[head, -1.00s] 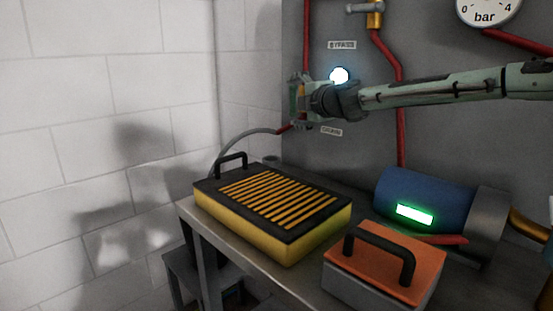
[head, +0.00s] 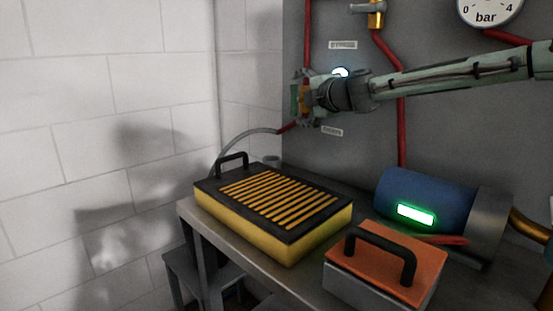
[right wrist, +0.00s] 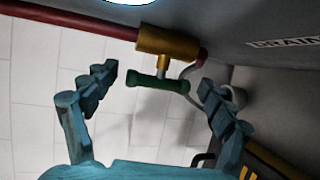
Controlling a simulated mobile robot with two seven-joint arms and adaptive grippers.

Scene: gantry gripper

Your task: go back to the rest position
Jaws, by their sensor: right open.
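My right gripper (head: 312,98) is in front of the grey panel, its arm coming in from the right. In the right wrist view its two fingers (right wrist: 158,80) are wide apart. A brass valve (right wrist: 168,42) with a green handle (right wrist: 158,84) shows between and beyond the fingers, with a visible gap on both sides of the handle. The green handle (head: 294,96) is partly covered by my gripper in the head view. My left gripper is not in view.
Below stand a yellow case (head: 330,228) with a slatted black top, an orange-lidded box (head: 392,262) and a blue cylinder (head: 440,195) on the bench. A red pipe (head: 401,140) runs down the panel.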

